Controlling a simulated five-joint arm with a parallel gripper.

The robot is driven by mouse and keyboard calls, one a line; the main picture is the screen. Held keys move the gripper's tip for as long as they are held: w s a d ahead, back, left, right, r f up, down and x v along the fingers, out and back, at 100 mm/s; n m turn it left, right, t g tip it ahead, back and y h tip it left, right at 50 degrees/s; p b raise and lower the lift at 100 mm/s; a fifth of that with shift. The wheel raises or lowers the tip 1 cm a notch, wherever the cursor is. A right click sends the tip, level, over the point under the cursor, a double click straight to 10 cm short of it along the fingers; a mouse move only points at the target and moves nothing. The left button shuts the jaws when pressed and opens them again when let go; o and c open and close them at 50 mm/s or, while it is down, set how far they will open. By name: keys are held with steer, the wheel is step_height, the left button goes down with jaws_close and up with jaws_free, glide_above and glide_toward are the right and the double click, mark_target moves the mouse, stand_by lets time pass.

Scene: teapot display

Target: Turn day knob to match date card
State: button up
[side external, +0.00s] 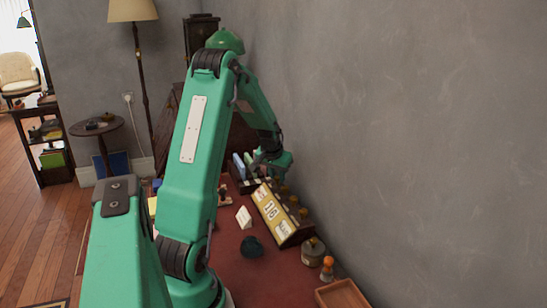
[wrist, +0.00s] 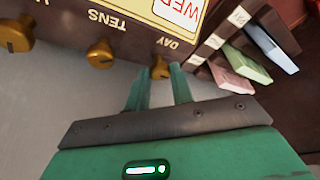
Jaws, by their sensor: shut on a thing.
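The calendar box (side external: 272,212) stands on the desk by the wall, with a cream face showing "16" and brass knobs along its wall side. In the wrist view its labels appear upside down, and the day window (wrist: 180,12) shows part of "WED". The day knob (wrist: 160,70), beside the "DAY" label, sits between the fingertips of my gripper (wrist: 159,76), which is shut on it. In the side view my gripper (side external: 272,167) is at the box's far end. A white tent card (side external: 243,217) stands in front of the box; its writing is too small to read.
The tens knob (wrist: 99,52) and another brass knob (wrist: 15,35) are left of my fingers. A rack with pastel cards (wrist: 235,65) is close on the right. The grey wall (side external: 420,120) is close behind. Stamps (side external: 313,252) and a wooden tray (side external: 342,296) are nearer.

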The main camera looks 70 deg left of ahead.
steer(key=shift+s+a+m, duration=0.15)
steer(key=shift+m, duration=0.15)
jaws_close()
steer(key=o, duration=1)
jaws_free()
steer(key=shift+r, duration=0.1)
steer(key=shift+v, duration=3.8)
